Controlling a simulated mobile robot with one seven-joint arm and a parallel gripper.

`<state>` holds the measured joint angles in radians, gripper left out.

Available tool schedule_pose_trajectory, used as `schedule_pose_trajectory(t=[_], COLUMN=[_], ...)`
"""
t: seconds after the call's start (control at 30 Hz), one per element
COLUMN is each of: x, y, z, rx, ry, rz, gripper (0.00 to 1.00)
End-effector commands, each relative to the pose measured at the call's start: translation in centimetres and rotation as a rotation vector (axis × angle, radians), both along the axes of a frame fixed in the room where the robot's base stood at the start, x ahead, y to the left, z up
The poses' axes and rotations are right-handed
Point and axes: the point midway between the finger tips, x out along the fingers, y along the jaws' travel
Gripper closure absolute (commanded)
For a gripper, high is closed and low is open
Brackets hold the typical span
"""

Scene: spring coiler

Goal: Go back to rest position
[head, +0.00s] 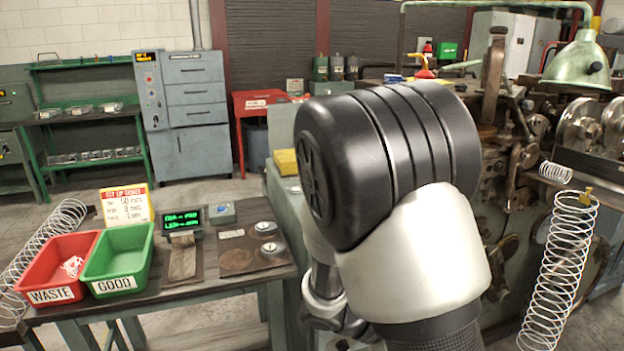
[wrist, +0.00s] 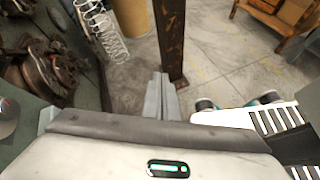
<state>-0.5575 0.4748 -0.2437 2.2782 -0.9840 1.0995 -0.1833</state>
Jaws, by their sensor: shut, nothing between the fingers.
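My gripper (wrist: 160,78) shows in the wrist view as two grey fingers pressed together with nothing between them. They point over the concrete floor (wrist: 215,75), beside a rusty upright post (wrist: 170,35). In the head view my arm's large black and white links fill the middle. My gripper cannot be made out there; the arm hides what lies behind it.
The workbench (head: 215,278) at left carries a red WASTE bin (head: 50,294) with pale pieces inside and a green GOOD bin (head: 117,284). The coiler machine (head: 515,200) stands close on the right, with a hanging spring (head: 563,265). Floor is open behind the bench.

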Motion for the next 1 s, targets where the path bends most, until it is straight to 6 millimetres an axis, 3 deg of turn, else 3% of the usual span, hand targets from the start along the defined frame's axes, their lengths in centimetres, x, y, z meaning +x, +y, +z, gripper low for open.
schedule_pose_trajectory(t=[0.2, 0.4, 0.93, 1.0], x=[-4.4, -6.9, -9.4, -9.3], y=[1.6, 4.5, 9.3, 9.3], z=[4.4, 8.9, 17.6, 20.1], rx=[0.380, 0.699, 1.181, 1.178], ry=[-0.312, -0.599, -1.058, -1.049], rz=[-0.376, -0.655, -0.962, -0.965], gripper=[1.00, 1.00, 1.00, 1.00])
